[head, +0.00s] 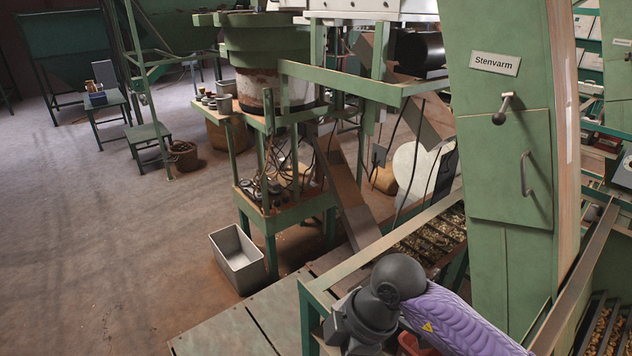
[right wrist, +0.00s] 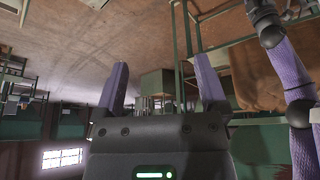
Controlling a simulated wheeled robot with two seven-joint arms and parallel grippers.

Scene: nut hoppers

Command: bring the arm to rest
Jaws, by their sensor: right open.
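My right gripper (right wrist: 160,64) shows in the right wrist view with its two purple fingers wide apart. Nothing is between them, and the space beyond shows the floor and distant green machinery. The view is turned over, with the floor at the top. In the head view, a grey joint and purple link of my arm show at the bottom right, in front of the green machine frame. No gripper fingers can be made out there. My left gripper is not in view.
A green cabinet (head: 497,150) labelled "Stenvarm" stands close at right, with a knobbed lever and a handle. A nut-filled trough (head: 432,238) lies behind my arm. An empty grey bin (head: 237,258) stands on the floor.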

